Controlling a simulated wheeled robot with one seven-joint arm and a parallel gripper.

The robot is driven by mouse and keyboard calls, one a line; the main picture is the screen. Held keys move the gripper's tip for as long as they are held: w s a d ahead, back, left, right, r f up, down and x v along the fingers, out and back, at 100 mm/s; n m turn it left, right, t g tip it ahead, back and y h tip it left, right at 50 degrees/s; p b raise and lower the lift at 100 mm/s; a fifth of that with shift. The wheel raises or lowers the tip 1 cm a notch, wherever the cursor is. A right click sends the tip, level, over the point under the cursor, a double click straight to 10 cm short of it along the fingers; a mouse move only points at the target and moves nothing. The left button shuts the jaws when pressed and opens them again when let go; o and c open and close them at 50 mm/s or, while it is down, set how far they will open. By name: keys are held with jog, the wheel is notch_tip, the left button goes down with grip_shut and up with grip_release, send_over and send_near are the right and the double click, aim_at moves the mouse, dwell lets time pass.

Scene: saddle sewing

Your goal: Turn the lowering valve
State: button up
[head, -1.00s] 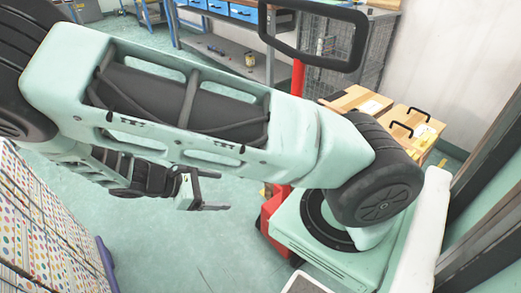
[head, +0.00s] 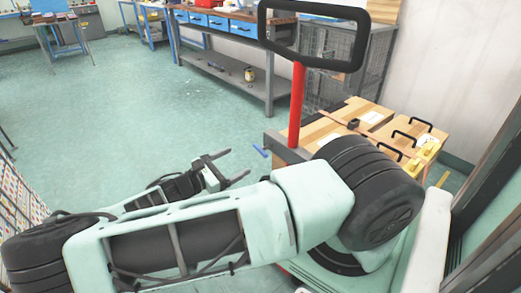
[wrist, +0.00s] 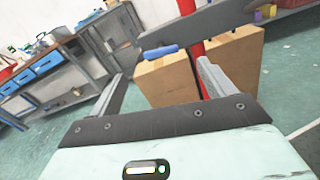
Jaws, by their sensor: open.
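A small blue handle (head: 260,151), which looks like the lowering valve, sticks out low at the left of the red post (head: 297,105). In the wrist view the blue handle (wrist: 161,51) lies roughly level, beside a dark grey bar (wrist: 215,27) and in front of a box. My gripper (head: 238,163) is open and empty, just left of the blue handle in the head view, with its fingers pointing toward it. In the wrist view the handle shows between and beyond the two fingertips of my gripper (wrist: 160,70). No contact shows.
The red post carries a black loop handle (head: 314,35). Brown boxes (head: 350,118) with black grips stand behind it, close to the wall. A workbench with blue drawers (head: 230,25) is at the back.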

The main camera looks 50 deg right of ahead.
aim_at(259, 150)
jog(key=x, duration=1.1)
jog(key=c, duration=1)
